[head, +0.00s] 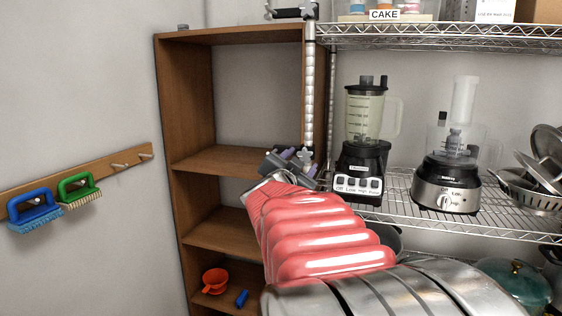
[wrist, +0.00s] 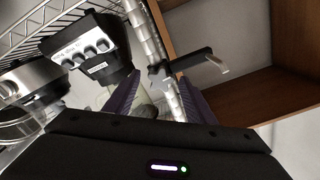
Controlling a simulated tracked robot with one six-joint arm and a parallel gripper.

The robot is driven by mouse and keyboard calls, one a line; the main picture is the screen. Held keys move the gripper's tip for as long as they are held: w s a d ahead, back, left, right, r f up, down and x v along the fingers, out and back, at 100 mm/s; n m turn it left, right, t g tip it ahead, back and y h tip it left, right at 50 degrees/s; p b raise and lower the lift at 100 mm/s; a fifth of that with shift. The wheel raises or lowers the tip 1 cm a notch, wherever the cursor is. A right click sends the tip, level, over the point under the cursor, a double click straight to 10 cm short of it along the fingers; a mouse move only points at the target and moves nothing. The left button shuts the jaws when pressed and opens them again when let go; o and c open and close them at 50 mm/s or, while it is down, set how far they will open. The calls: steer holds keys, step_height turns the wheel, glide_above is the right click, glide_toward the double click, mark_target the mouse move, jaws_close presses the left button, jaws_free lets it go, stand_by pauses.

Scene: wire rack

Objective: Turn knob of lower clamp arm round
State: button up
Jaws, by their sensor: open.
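The lower clamp arm (wrist: 203,61) sits on the silver rack post (wrist: 151,35), with its dark bar and pale bent tip reaching right in the wrist view. Its small star-shaped grey knob (wrist: 157,74) is at the post. In the head view the knob (head: 306,154) is close beside my gripper (head: 288,160) and partly hidden by it. My gripper is open. In the wrist view its two purple fingers (wrist: 158,84) stand on either side of the post, with the knob between their tips. I cannot tell whether they touch it.
A wooden shelf unit (head: 184,100) stands left of the post. A blender (head: 362,158) and a food processor (head: 447,185) stand on the wire shelf (head: 400,203) to the right. Another clamp (head: 291,13) is at the top. Blue and green brushes (head: 33,210) hang on the left wall.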

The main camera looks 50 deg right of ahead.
steer(key=v, duration=1.1)
steer(key=shift+s+a, duration=0.2)
steer(key=shift+a, duration=0.15)
steer(key=w+a+f+n+t+y, duration=0.3)
steer(key=w+a+f+n+y, duration=0.25)
steer(key=a, duration=0.35)
steer(key=w+a+f+n+t+y, duration=0.3)
steer(key=w+a+f+n+y, duration=0.15)
steer(key=a+f+y, duration=0.35)
steer(key=s+a+f+n+g+y, duration=0.1)
steer(key=s+a+f+n+g, duration=0.2)
steer(key=s+a, duration=0.6)
steer(key=s+a+f+n+g+y, duration=0.2)
steer(key=s+a+f+n+g, duration=0.2)
steer(key=s+a, duration=0.5)
steer(key=shift+a+f+n, duration=0.7)
steer(key=shift+f+n, duration=0.6)
steer(key=shift+f, duration=0.45)
